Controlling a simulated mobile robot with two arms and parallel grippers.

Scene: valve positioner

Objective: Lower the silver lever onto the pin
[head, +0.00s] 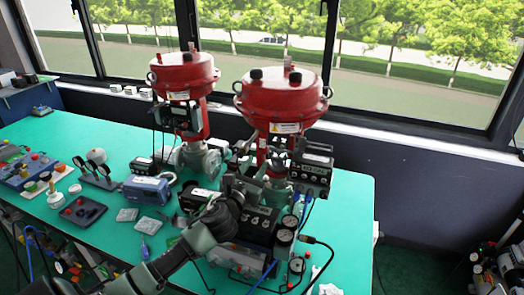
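My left arm comes in from the lower left, and my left gripper (245,188) is at the front of the nearer red valve actuator (283,97), beside the black positioner box (312,167). Its fingertips are hard to make out against the dark parts there, so I cannot tell whether they are open or shut. The silver lever and the pin are too small or hidden behind my gripper to pick out. My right gripper is not in view.
A second red actuator (184,75) stands behind to the left. Round gauges (285,236) and cables crowd the area below the nearer valve. A blue-grey device (147,190) and a dark control box (83,211) lie on the green table (345,232). The table's right end is mostly clear.

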